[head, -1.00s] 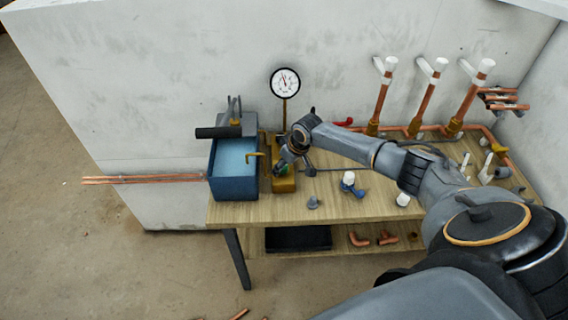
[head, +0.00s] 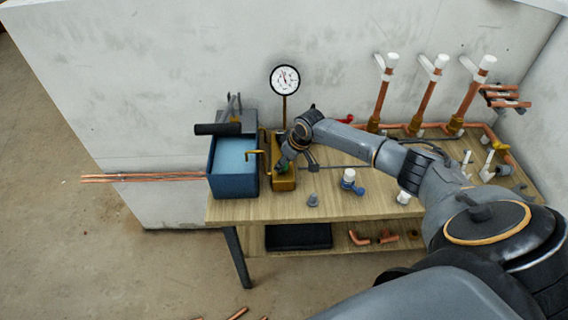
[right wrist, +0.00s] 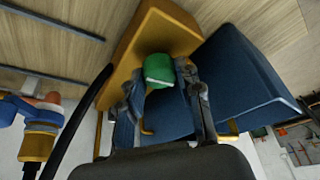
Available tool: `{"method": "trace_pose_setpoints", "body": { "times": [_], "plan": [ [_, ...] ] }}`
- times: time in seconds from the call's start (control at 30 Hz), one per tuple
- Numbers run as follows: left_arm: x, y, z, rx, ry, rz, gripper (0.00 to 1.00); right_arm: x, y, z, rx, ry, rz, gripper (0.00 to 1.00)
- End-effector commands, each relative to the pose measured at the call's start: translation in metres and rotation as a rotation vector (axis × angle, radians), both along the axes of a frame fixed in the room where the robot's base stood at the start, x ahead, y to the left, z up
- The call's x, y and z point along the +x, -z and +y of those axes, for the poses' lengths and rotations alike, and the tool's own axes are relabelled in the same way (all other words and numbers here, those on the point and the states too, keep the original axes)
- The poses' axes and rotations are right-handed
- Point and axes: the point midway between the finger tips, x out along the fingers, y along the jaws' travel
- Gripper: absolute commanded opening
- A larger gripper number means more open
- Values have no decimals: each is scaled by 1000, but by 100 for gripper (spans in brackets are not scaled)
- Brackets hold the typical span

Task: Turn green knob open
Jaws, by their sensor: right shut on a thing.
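The green knob (right wrist: 158,70) sits on the brass-yellow block (right wrist: 150,35) of the test pump. In the head view the knob (head: 283,168) shows only as a small green patch beside my gripper, on the yellow block (head: 284,184). My right gripper (right wrist: 163,86) is shut on the green knob, with one finger on each side of it. In the head view my right gripper (head: 287,163) reaches down to the block from the right. My left gripper is not in view.
A blue water tank (head: 233,186) with a black-handled lever (head: 218,129) adjoins the block. A pressure gauge (head: 285,80) stands behind it. A white-and-blue valve (head: 349,181) and a small grey fitting (head: 313,200) stand on the wooden bench (head: 270,210). Copper pipes (head: 381,95) rise at the right.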

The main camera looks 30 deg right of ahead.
Motion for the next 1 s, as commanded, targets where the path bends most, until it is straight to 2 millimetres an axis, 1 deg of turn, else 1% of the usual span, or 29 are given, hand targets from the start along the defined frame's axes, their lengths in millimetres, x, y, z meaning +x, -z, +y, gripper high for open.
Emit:
{"method": "trace_pose_setpoints", "body": {
  "times": [0.03,0.37,1.0],
  "plan": [
    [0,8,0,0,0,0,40,1,3,-1,0,-26,-1,3],
    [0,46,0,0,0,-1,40,2,6,-2,1,-306,-4,3],
    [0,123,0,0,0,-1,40,6,4,-3,3,-915,-6,3]
  ]
}}
